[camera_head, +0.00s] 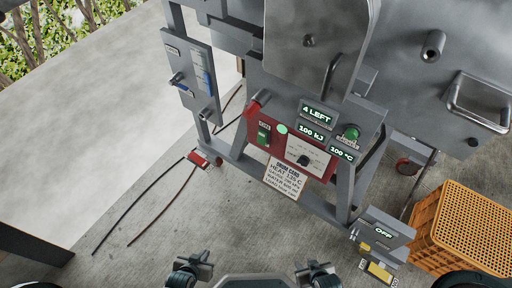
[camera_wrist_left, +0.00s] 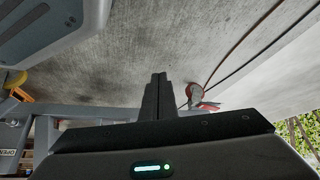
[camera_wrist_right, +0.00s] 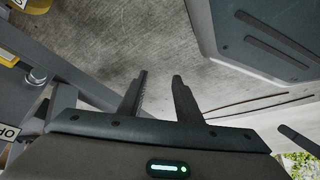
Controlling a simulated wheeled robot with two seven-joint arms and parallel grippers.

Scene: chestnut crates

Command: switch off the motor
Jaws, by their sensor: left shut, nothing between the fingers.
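A grey box (camera_head: 383,225) with a lit display reading OFF stands low at the right, with a yellow part at its foot. A green knob (camera_head: 351,132) sits beside lit displays reading 4 LEFT, 100 kJ and 100 °C. Which control belongs to the motor I cannot tell. My left gripper (camera_head: 191,268) is shut and empty, its fingers together in the left wrist view (camera_wrist_left: 158,95). My right gripper (camera_head: 317,268) is open and empty. Both are well apart from the panel.
A printed card (camera_head: 286,180) hangs below the panel. An orange crate (camera_head: 465,230) stands on the floor at the right. A small red device (camera_head: 198,158) with cables lies on the floor left of the frame. The concrete floor between the grippers and the frame is clear.

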